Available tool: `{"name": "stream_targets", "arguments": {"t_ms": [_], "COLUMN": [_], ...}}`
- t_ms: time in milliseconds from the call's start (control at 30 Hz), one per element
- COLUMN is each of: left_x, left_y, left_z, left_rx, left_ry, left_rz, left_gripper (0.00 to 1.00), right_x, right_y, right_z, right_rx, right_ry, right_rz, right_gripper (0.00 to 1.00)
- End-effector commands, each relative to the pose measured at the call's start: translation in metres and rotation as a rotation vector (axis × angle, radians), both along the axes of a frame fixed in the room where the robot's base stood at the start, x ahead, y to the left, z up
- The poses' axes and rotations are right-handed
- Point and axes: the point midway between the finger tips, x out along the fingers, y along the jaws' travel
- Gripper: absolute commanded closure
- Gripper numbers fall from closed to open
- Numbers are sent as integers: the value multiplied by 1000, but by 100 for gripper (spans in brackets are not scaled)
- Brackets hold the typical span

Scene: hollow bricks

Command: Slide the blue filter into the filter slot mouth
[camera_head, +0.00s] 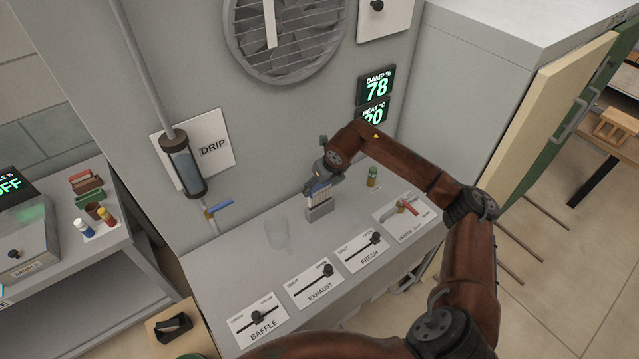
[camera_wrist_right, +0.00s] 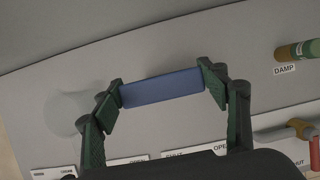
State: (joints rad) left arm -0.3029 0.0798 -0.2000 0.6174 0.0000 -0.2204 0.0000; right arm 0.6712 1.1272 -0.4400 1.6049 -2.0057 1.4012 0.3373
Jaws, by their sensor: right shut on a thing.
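My right gripper (camera_head: 322,178) points down over the counter below the grey panel. It is shut on the blue filter (camera_head: 319,190), whose blue edge shows just under the fingers. In the wrist view the blue filter (camera_wrist_right: 162,89) lies as a flat bar between the two green-padded fingers (camera_wrist_right: 165,86). A small pale grey block (camera_head: 320,210) shows directly below the blue edge, at the counter. I cannot tell whether it is the slot mouth or the filter's lower part, nor whether the filter is inside the slot. My left gripper is out of view.
A clear cup (camera_head: 279,236) stands left of the gripper. A small green-and-brown bottle (camera_head: 372,177) and a red-handled valve (camera_head: 406,205) are to the right. Slider plates, including EXHAUST (camera_head: 318,284), line the counter front. A blue-handled drip pipe (camera_head: 218,209) is at left.

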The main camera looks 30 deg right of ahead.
Motion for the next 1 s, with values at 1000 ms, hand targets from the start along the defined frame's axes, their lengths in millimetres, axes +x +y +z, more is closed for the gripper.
{"name": "stream_targets", "arguments": {"t_ms": [1000], "left_x": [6], "left_y": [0], "left_z": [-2], "left_rx": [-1], "left_ry": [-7], "left_rz": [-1], "left_gripper": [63], "right_x": [0], "right_y": [0], "right_z": [0], "right_rx": [0], "right_ry": [0], "right_rz": [0], "right_gripper": [57]}}
